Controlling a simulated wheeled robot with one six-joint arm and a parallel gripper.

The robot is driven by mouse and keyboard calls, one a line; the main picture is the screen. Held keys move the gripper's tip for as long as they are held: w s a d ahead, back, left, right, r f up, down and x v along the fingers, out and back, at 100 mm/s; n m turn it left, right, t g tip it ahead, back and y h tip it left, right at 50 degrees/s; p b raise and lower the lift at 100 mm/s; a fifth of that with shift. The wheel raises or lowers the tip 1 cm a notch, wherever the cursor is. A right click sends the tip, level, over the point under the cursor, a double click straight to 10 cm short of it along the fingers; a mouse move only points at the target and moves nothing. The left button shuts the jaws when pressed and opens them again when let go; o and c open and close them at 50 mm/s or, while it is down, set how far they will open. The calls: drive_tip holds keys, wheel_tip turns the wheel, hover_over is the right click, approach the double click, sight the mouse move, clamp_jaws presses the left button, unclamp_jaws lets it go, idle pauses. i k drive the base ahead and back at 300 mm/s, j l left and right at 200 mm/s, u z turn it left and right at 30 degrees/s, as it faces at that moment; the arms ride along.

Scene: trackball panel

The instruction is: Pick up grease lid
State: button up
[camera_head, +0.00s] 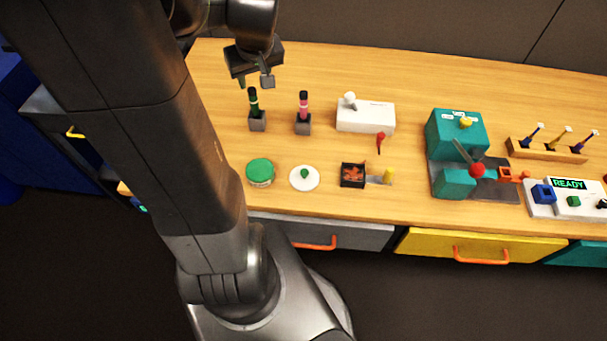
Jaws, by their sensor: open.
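A round tin with a green top (260,170) stands near the front edge of the wooden bench, just right of my arm. The green top looks like the grease lid and sits on the tin. Right of it is a white disc with a green knob (304,177), apart from the tin; I cannot tell whether this is a lid too. My gripper (254,82) is open and empty at the back left, above the bench and well away from both. Its two fingers point down.
A white switch box (366,116), a black tray (353,174) and a teal machine (457,132) stand to the right. Drawers (462,244) line the front.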

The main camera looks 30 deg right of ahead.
sight(302, 178)
drive_tip(key=k, duration=0.35)
drive_tip(key=k+l+u, duration=0.15)
drive_tip(key=l, duration=0.2)
drive_tip(key=k+l+u, duration=0.2)
drive_tip(key=l, duration=0.2)
drive_tip(key=k+l+u, duration=0.15)
drive_tip(key=l, duration=0.15)
